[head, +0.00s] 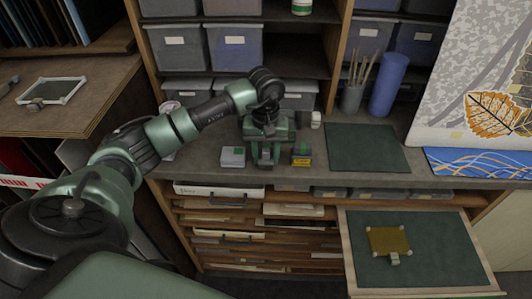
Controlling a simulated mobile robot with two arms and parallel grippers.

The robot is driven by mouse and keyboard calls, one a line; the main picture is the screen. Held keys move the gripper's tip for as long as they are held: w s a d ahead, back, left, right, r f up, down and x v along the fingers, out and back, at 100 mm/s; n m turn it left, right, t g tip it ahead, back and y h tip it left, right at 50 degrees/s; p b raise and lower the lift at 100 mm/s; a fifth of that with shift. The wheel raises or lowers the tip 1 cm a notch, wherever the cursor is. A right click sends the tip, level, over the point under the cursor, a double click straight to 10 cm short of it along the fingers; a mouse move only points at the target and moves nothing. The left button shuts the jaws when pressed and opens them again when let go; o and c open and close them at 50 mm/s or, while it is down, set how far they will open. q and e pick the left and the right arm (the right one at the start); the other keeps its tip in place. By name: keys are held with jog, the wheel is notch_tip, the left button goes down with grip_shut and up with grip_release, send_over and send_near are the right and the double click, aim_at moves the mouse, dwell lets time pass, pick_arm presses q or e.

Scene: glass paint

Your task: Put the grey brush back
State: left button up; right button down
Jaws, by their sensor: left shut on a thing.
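My left gripper (265,157) points down at the workbench, between a small grey block (233,157) and a dark block with a yellow front (301,156). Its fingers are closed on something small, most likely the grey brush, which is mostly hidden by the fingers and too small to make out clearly. A grey cup (351,98) with several upright wooden-handled brushes (362,70) stands on the bench to the right of the gripper. My right gripper is out of view.
A blue roll (388,85) stands beside the cup. A dark green mat (365,148) lies bare on the bench. Below right, an open drawer (349,262) holds a yellow pane (389,240) with a small grey piece at its edge. Shelves with grey bins (236,45) rise behind.

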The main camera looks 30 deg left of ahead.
aim_at(265, 148)
pick_arm(q)
jog(key=shift+f, duration=0.15)
jog(key=o, duration=1.3)
jog(key=shift+r, duration=0.2)
jog(key=shift+w+r, duration=0.1)
jog(key=shift+r, duration=0.15)
notch_tip(265, 148, up, 10)
jog(key=b, duration=0.4)
jog(key=shift+a+r, duration=0.1)
jog(key=shift+r, duration=0.65)
